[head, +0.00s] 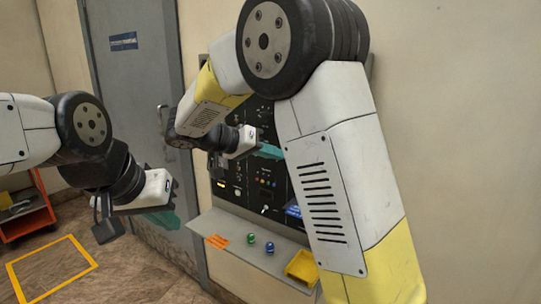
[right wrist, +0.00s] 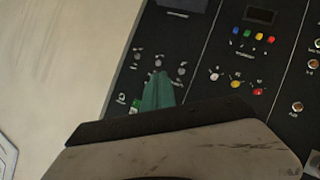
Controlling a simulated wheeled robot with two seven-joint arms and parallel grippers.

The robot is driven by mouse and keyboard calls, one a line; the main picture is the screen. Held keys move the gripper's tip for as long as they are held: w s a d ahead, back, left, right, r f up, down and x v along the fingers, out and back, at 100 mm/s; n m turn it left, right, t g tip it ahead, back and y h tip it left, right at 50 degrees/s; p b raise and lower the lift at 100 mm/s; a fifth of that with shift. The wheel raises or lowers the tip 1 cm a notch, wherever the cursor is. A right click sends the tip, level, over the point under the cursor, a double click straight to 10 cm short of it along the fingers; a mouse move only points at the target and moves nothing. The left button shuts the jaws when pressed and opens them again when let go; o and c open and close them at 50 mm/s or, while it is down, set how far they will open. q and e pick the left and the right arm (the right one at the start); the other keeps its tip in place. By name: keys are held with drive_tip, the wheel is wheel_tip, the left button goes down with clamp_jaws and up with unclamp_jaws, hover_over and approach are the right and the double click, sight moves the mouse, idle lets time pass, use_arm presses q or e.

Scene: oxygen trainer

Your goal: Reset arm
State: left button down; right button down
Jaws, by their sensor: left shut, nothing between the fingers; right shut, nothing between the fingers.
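My right arm reaches across the head view in front of a black control panel (head: 262,190). My right gripper (head: 270,151) has teal fingers and is shut and empty, close in front of the panel. In the right wrist view the teal fingers (right wrist: 158,92) are together over the panel's left part, near small knobs; whether they touch it I cannot tell. My left gripper (head: 168,219) is shut and empty, low at the left, in front of the grey door and apart from the panel.
Below the panel a grey shelf (head: 238,238) holds an orange item (head: 217,241), a green knob (head: 251,238), a blue knob (head: 269,247) and a yellow bin (head: 302,267). An orange cart (head: 28,222) stands at the left. A yellow square (head: 50,268) marks the floor.

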drive_tip(key=s+d+f+n+g+y, duration=0.2)
drive_tip(key=s+d+f+g+y, duration=0.15)
drive_tip(key=s+d+y, duration=0.45)
drive_tip(key=s+a+n+t+y, duration=0.1)
drive_tip(key=s+n+t+y, duration=0.3)
drive_tip(key=s, duration=1.1)
drive_tip(key=shift+a+r+y, duration=0.15)
drive_tip(key=shift+y, duration=0.95)
